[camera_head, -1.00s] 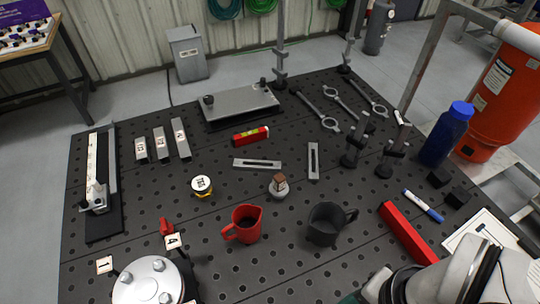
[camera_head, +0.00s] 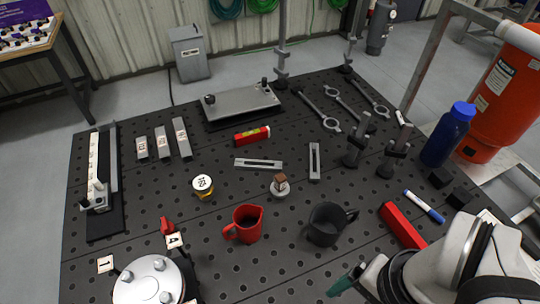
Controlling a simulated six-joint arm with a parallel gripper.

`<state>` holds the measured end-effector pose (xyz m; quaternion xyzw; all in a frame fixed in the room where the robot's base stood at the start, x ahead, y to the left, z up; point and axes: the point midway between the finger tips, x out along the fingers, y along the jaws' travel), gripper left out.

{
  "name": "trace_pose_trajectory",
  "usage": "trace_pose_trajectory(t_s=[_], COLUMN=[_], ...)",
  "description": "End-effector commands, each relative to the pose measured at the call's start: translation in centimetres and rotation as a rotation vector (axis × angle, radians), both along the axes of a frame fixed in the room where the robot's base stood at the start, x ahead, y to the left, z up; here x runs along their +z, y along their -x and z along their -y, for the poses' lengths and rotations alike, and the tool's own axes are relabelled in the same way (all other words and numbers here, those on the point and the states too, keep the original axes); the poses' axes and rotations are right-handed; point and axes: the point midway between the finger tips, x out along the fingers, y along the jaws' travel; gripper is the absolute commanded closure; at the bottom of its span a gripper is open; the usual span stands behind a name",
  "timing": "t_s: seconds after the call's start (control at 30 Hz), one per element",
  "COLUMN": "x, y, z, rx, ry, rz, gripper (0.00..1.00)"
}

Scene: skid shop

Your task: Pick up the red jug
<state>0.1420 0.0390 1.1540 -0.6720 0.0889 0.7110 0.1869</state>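The red jug (camera_head: 244,224) stands upright on the black perforated table, near the middle front. Its handle points left and its open top shows a dark inside. My gripper (camera_head: 346,281) is at the lower right edge of the view, with a green fingertip showing beside the white and black wrist. It is apart from the jug, to its right and nearer the camera. Most of the gripper is hidden or out of frame, so its opening does not show.
A dark grey mug (camera_head: 324,226) stands close right of the jug. A small knob-topped weight (camera_head: 280,186) is behind them. A round metal fixture (camera_head: 152,281) is at front left. A red bar (camera_head: 402,226), marker (camera_head: 424,207) and blue bottle (camera_head: 447,136) are at right.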

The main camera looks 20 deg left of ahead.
Motion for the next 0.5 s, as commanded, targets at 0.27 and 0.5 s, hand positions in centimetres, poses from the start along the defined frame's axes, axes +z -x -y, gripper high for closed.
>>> trace_pose_trajectory(t_s=[0.27,0.5], x=[-1.0,-5.3], y=[-11.6,-10.5], z=[-17.9,-29.1], rx=[1.068,1.510], ry=[0.093,0.121], rz=[0.085,0.139], gripper=[0.17,0.17])
